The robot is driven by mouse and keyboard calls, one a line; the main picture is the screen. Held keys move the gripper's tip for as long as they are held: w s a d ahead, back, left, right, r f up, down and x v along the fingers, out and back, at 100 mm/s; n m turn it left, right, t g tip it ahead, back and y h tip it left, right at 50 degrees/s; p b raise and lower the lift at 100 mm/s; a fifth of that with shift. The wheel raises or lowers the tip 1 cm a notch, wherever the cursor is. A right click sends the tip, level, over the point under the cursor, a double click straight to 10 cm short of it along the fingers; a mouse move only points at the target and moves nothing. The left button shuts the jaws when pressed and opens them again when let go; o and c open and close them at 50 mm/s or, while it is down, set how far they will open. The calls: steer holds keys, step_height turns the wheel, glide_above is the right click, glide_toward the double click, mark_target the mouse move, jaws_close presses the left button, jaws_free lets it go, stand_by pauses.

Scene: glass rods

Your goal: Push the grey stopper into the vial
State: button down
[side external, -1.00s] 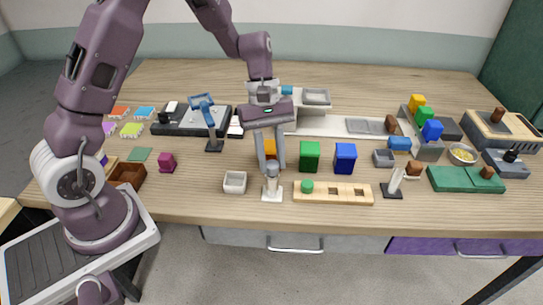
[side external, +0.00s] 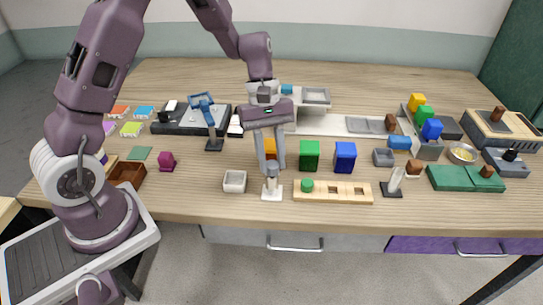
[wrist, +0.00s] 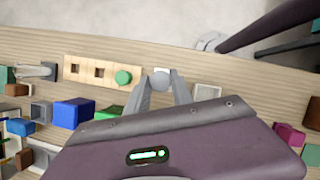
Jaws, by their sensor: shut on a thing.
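The grey stopper (side external: 272,168) sits at the top of the vial (side external: 272,186), which stands upright on a small white base (side external: 272,196) near the table's front edge. My gripper (side external: 272,171) points down with its fingers on both sides of the stopper, shut on it. In the wrist view, the round grey stopper top (wrist: 161,77) shows between my fingertips (wrist: 162,84). The fingers and the small size hide how deep the stopper sits in the vial's mouth.
A wooden board with holes and a green peg (side external: 333,191) lies just right of the vial. A white open box (side external: 235,181) stands to its left. Orange, green (side external: 309,156) and blue (side external: 345,157) blocks stand close behind. The front table strip is clear.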

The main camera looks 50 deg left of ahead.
steer(key=shift+f, duration=0.4)
steer(key=c, duration=1.4)
jaws_free()
steer(key=v, duration=1.1)
steer(key=shift+a, duration=0.1)
